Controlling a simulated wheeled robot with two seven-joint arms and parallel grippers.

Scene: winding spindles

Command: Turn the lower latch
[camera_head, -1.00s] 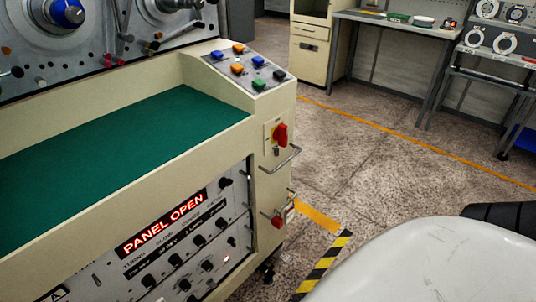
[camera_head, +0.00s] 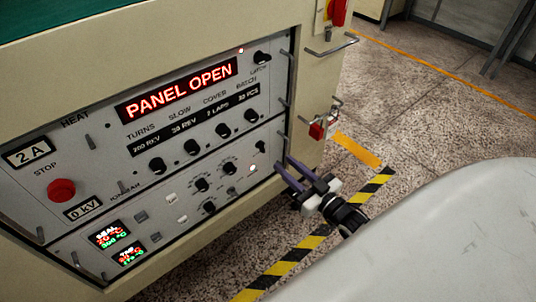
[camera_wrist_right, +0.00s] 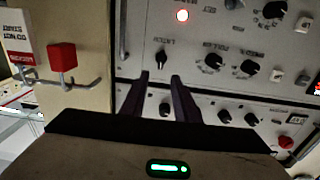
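The lower latch (camera_head: 261,147) is a small black knob at the right end of the lower panel. The wrist view appears upside down. There the latch (camera_wrist_right: 161,60) lies just beyond the gap between the open fingertips (camera_wrist_right: 160,79). Contact does not show. An upper latch (camera_head: 262,57) sits on the upper panel. My left gripper is not in view.
Metal handles (camera_head: 282,150) stick out at the panel edge near my fingers. The display (camera_head: 180,90) reads PANEL OPEN. Floor (camera_head: 430,110) to the right is clear.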

